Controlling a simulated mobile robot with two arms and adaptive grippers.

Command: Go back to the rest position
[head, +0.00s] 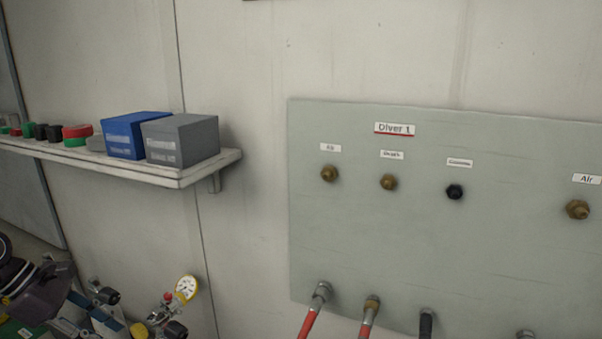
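Neither of my grippers shows in the head view. The grey-green diver air panel (450,245) is on the wall at the right, with a "Diver 1" label (394,129). Two brass fittings (330,173) (388,182) and a black fitting (455,192) sit below small labels. Another brass fitting (577,210) is under the "Air" label (586,179). Along the panel's lower part, two red hoses (310,321) (366,325) and a black hose (426,327) hang from connectors. A further connector (526,334) is cut off by the bottom edge.
A wall shelf (190,176) at the left holds a blue box (135,135), a grey box (181,140) and several small round parts. Below it is cluttered equipment with a yellow-rimmed gauge (186,288). The wall between shelf and panel is bare.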

